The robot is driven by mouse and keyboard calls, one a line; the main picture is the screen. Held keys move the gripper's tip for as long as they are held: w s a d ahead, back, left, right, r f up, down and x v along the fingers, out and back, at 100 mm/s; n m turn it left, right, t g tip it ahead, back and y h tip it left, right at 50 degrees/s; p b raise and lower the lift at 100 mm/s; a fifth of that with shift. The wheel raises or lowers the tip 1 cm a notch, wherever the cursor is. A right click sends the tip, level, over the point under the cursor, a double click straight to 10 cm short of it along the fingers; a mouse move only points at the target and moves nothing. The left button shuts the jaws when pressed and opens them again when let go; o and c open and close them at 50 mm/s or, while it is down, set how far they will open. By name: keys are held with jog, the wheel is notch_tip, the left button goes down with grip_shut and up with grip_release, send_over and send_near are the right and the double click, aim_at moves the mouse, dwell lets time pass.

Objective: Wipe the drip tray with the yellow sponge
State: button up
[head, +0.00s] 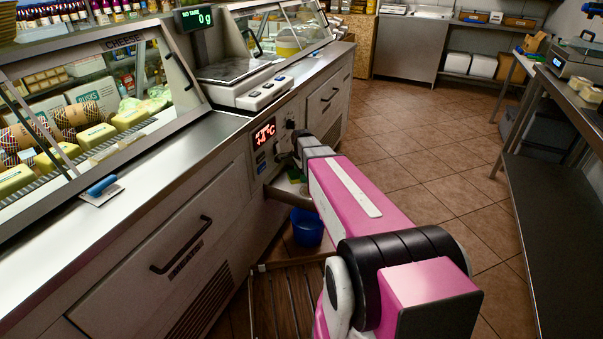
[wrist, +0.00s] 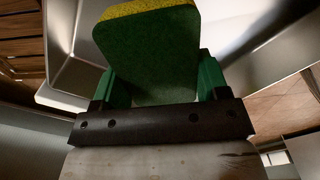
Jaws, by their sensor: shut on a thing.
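The yellow sponge (wrist: 152,50) has a green face and a yellow edge in the wrist view. My gripper (wrist: 158,88) is shut on it, with one green finger on each side. A pale metal tray (wrist: 82,62) with raised walls, which looks like the drip tray, lies behind the sponge. The sponge covers its middle, and I cannot tell whether they touch. In the head view my pink arm reaches low against the cheese counter front and mostly hides the gripper. Part of the grey tray (head: 287,189) shows there.
A blue bucket (head: 307,228) stands on the floor below the tray, beside a slatted wooden thing (head: 290,300). The cheese counter (head: 170,240) runs along the left, with a blue-handled scraper (head: 101,187) on top. A metal bench (head: 545,195) stands right. Tiled floor between is clear.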

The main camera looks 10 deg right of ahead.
aim_at(302, 191)
jog(key=shift+f, duration=2.65)
jog(key=shift+f, duration=1)
jog(key=shift+s+d, duration=0.1)
